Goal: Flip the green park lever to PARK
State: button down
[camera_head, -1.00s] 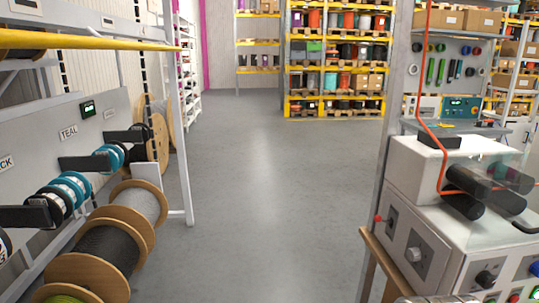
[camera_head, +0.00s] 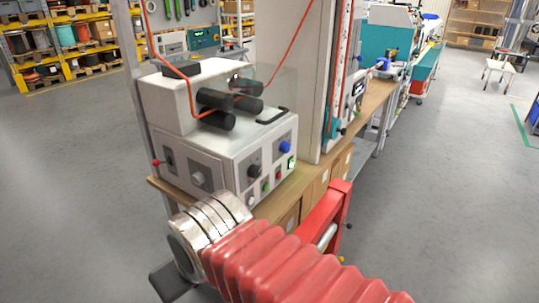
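A white machine (camera_head: 215,130) with black rollers stands on a wooden bench, left of the middle. Its front panel holds black knobs, a blue knob (camera_head: 285,147), a green button (camera_head: 265,187), a red button and a small lit green display (camera_head: 291,163). A red-balled lever (camera_head: 156,163) sticks out at its left side. I cannot make out a green park lever for sure; the small controls are hard to tell apart. My arm, with red bellows and a metal cuff, crosses the bottom in front of the bench. My gripper's fingers do not show.
The wooden bench (camera_head: 375,100) runs back to the right, with a tall grey cabinet (camera_head: 303,75) beside the machine. An orange cable runs over the machine. Reel shelves (camera_head: 75,45) stand back left.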

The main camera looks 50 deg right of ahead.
aim_at(356, 113)
jog(key=z, duration=1.1)
